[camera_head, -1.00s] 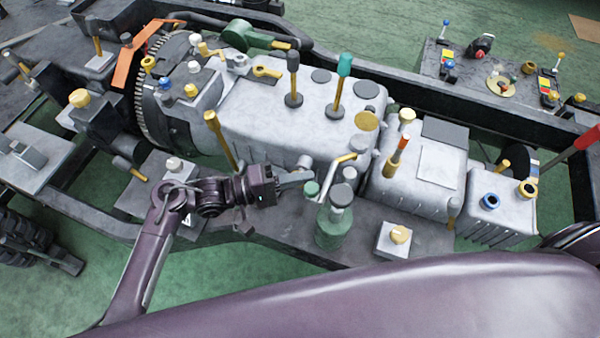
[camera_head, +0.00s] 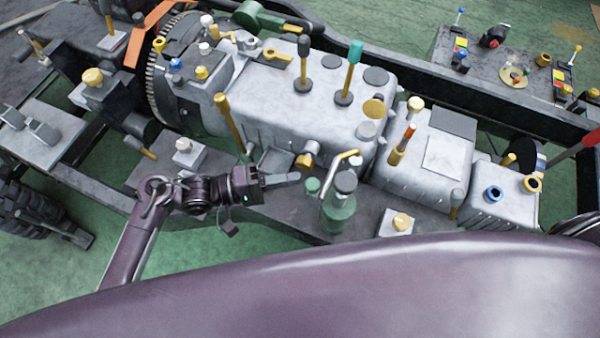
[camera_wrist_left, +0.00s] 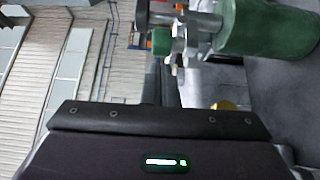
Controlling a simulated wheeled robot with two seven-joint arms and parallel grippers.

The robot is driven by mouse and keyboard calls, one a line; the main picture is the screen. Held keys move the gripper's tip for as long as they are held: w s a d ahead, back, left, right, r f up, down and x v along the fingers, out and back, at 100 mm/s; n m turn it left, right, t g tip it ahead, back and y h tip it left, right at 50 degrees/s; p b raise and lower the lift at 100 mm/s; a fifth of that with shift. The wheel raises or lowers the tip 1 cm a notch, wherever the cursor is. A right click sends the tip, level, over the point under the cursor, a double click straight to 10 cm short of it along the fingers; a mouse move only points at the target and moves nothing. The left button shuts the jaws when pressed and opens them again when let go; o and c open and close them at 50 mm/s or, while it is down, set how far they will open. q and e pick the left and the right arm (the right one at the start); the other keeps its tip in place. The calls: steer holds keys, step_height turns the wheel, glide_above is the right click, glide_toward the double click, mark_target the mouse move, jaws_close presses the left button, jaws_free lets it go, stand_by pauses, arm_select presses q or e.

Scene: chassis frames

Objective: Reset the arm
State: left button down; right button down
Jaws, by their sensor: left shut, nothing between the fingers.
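My left arm comes in from the left in the head view. Its gripper (camera_head: 298,177) is shut and empty, pointing right toward a green bottle-shaped cylinder (camera_head: 338,212) on the chassis. The fingertips are just left of that cylinder and its small green cap; whether they touch cannot be told. The green cylinder (camera_wrist_left: 262,28) also shows at the upper right of the left wrist view, with a smaller green piece (camera_wrist_left: 161,40) beside it. My right gripper is not in view.
The grey gearbox housing (camera_head: 285,100) with several levers lies behind the gripper. A white block with a yellow knob (camera_head: 401,221) sits right of the green cylinder. Dark frame rails surround the parts. Green floor (camera_head: 60,240) is open at lower left.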

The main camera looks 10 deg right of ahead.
arm_select(q)
steer(key=a+b, duration=0.1)
steer(key=a, duration=0.4)
steer(key=shift+w, duration=0.1)
